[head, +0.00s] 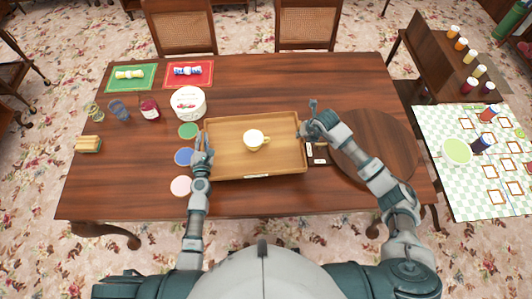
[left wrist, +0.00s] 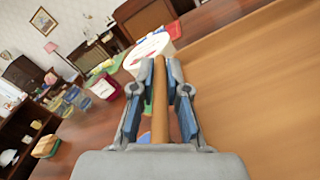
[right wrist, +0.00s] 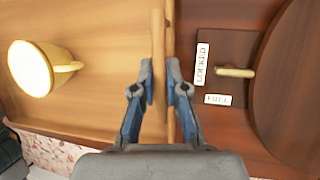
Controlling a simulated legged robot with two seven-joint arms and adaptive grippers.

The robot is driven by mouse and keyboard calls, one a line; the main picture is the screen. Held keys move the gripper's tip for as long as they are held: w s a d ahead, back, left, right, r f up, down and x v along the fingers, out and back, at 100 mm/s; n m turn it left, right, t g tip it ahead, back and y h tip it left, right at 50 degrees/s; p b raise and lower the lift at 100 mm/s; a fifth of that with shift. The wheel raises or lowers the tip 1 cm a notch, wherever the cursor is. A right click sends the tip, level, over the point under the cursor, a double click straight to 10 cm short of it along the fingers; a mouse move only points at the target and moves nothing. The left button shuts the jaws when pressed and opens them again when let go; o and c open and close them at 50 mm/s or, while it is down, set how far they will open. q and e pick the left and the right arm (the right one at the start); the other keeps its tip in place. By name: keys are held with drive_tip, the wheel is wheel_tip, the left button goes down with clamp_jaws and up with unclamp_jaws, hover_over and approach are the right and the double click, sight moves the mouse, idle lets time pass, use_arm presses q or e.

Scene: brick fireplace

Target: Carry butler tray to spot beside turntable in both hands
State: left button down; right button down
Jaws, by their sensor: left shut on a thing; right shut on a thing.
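The wooden butler tray (head: 230,168) lies at the middle of the dark table, with a cream cup (head: 253,140) upright in it. The cup also shows in the right wrist view (right wrist: 40,68). My left gripper (head: 203,140) is shut on the tray's left wall, seen between the fingers in the left wrist view (left wrist: 160,95). My right gripper (head: 303,131) is shut on the tray's right wall, also seen in the right wrist view (right wrist: 159,80). The round dark turntable (head: 372,147) is right of the tray, partly under my right arm.
Small labels reading LOCKED (right wrist: 202,63) and FREE (right wrist: 218,99) lie between tray and turntable, near a small lever (right wrist: 236,72). Green, blue and pink discs (head: 181,186) line the tray's left side. A white round box (head: 188,102) stands behind them.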

sight(300, 144)
use_arm(q)
drive_tip(key=shift+d, duration=0.15)
use_arm(e)
drive_tip(key=shift+d, duration=0.1)
